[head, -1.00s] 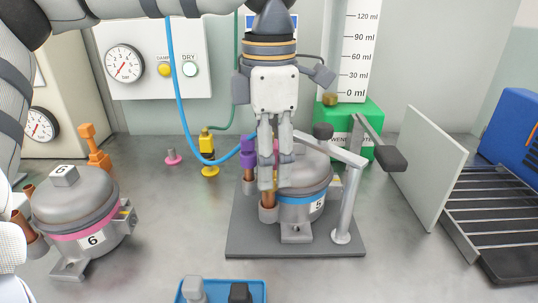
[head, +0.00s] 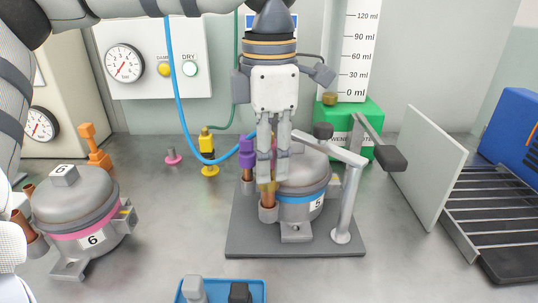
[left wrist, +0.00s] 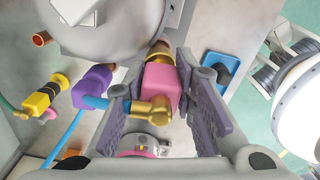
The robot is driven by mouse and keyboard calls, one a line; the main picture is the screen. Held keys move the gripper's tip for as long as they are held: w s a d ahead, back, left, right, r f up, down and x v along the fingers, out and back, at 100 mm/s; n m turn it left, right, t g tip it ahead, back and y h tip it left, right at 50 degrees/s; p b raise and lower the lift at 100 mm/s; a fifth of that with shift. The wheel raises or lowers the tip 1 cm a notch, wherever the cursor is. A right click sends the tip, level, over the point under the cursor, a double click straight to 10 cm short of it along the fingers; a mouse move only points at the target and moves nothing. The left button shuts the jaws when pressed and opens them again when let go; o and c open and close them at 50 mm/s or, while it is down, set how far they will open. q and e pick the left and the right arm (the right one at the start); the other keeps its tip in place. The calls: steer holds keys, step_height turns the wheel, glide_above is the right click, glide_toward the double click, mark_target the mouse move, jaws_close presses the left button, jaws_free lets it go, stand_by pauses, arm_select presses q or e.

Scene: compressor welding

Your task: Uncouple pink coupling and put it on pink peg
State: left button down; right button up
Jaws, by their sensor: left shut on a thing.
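My left gripper (head: 271,180) is above the front pipe of the blue-banded compressor (head: 305,185), pointing down. In the left wrist view its fingers (left wrist: 165,115) are shut on the pink coupling (left wrist: 161,86), which has brass fittings. The fingers hide most of it in the head view, where a gold end shows just above the copper pipe (head: 268,203). I cannot tell whether coupling and pipe still touch. The pink peg (head: 173,157) stands empty on the bench at the back left. My right gripper is not in view.
A yellow coupling (head: 207,140) stands on a yellow peg. A grey lever clamp (head: 347,200) is to the right. A pink-banded compressor (head: 78,220) is at left; a blue tray (head: 221,287) is in front.

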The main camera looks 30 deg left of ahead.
arm_select(q)
steer(key=shift+r, duration=0.15)
steer(key=shift+r, duration=2.2)
steer(key=c, duration=2)
jaws_free()
steer(key=shift+c, duration=0.2)
jaws_close()
